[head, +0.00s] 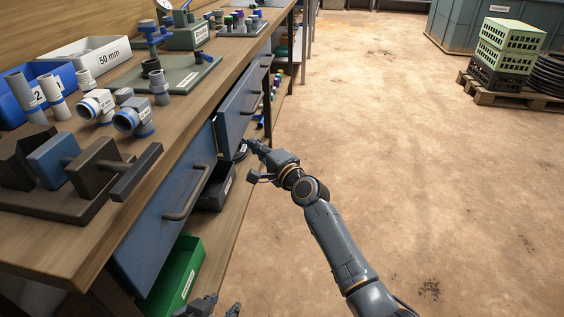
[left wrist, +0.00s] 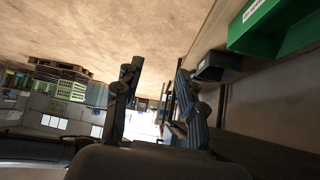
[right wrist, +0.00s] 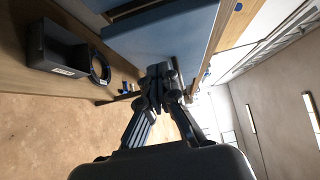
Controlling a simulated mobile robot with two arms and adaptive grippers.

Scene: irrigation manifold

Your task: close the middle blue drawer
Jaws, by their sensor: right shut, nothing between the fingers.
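The middle blue drawer (head: 238,110) is in the long wooden bench, beyond the nearer blue drawer (head: 160,220). Its front stands out a little from the bench, so it looks partly open. It has a dark bar handle (head: 252,103). My right gripper (head: 250,146) is shut and empty, just beside the lower near part of that drawer. In the right wrist view the shut fingertips (right wrist: 160,72) are close to a blue drawer panel (right wrist: 165,35); I cannot tell if they touch. My left gripper (head: 212,307) is low at the bottom edge; its fingers (left wrist: 158,80) are apart and empty.
Under the drawers, a shelf holds a black bin (head: 217,187) and a green bin (head: 178,277). Pipe fittings and a dark clamp-like block (head: 95,165) crowd the bench top. The floor (head: 400,130) to the right is clear, with crates (head: 508,45) on a pallet far off.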

